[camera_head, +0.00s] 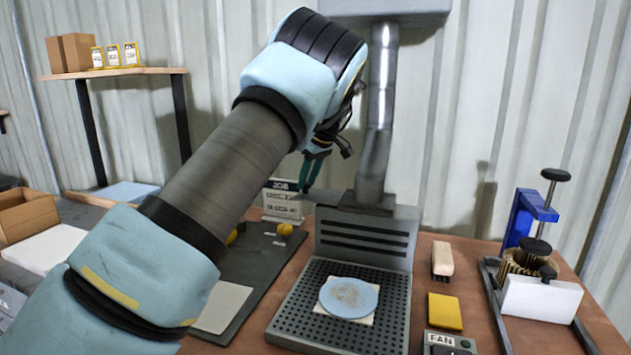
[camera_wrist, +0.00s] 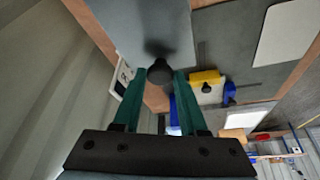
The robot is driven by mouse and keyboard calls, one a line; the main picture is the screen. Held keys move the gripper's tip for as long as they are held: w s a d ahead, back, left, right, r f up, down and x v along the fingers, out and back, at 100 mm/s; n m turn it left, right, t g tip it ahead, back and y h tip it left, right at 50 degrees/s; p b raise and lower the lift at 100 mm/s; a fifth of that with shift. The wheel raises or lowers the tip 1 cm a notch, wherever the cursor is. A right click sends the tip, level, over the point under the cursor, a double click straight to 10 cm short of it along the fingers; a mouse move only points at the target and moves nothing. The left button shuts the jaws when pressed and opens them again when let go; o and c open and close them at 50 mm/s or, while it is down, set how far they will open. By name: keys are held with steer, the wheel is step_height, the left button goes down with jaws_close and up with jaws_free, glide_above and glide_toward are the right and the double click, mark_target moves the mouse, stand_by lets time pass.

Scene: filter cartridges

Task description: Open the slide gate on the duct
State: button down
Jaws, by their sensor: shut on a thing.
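The grey metal duct (camera_head: 376,150) comes down to a slotted grey hood box (camera_head: 366,238) at the back of the bench. A flat grey slide gate plate (camera_head: 326,197) sticks out to the left at the duct's foot. In the wrist view the gate plate (camera_wrist: 150,22) carries a dark round knob (camera_wrist: 160,72). My gripper (camera_head: 306,186) is left of the duct, just above the plate's outer end. In the wrist view my gripper's green fingers (camera_wrist: 160,85) are shut on the knob. How far the plate sits inside the duct is hidden.
A sign (camera_head: 282,200) stands close behind and left of my gripper. A perforated tray (camera_head: 285,322) with a blue disc (camera_head: 349,297) lies before the hood. A brush (camera_head: 442,260), yellow block (camera_head: 445,311), FAN switch box (camera_head: 450,344) and blue press (camera_head: 527,215) stand to the right.

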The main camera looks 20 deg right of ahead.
mark_target(319, 198)
steer(key=shift+c, duration=2.3)
jaws_free()
steer(key=b+v, duration=0.2)
steer(key=v, duration=0.8)
steer(key=shift+s+r, duration=0.2)
steer(key=shift+r, duration=0.15)
steer(key=shift+d, duration=0.15)
steer(key=a+f+m+g+h, duration=0.1)
steer(key=a+f, duration=0.4)
steer(key=a, duration=0.8)
steer(key=a+f+m+g, duration=0.1)
steer(key=a+f, duration=0.4)
steer(key=a, duration=0.9)
steer(key=s+a+f+m, duration=0.1)
steer(key=s+a+f, duration=0.2)
steer(key=s, duration=0.4)
steer(key=s+a+f+m, duration=0.1)
steer(key=s+a+f, duration=0.2)
steer(key=s+a, duration=0.3)
steer(key=s+a+f+m+h, duration=0.1)
steer(key=s+a+f+m, duration=0.1)
steer(key=s+a, duration=0.3)
steer(key=s, duration=0.2)
steer(key=shift+s+a+f, duration=0.25)
steer(key=shift+s+f, duration=0.05)
steer(key=shift+f, duration=0.1)
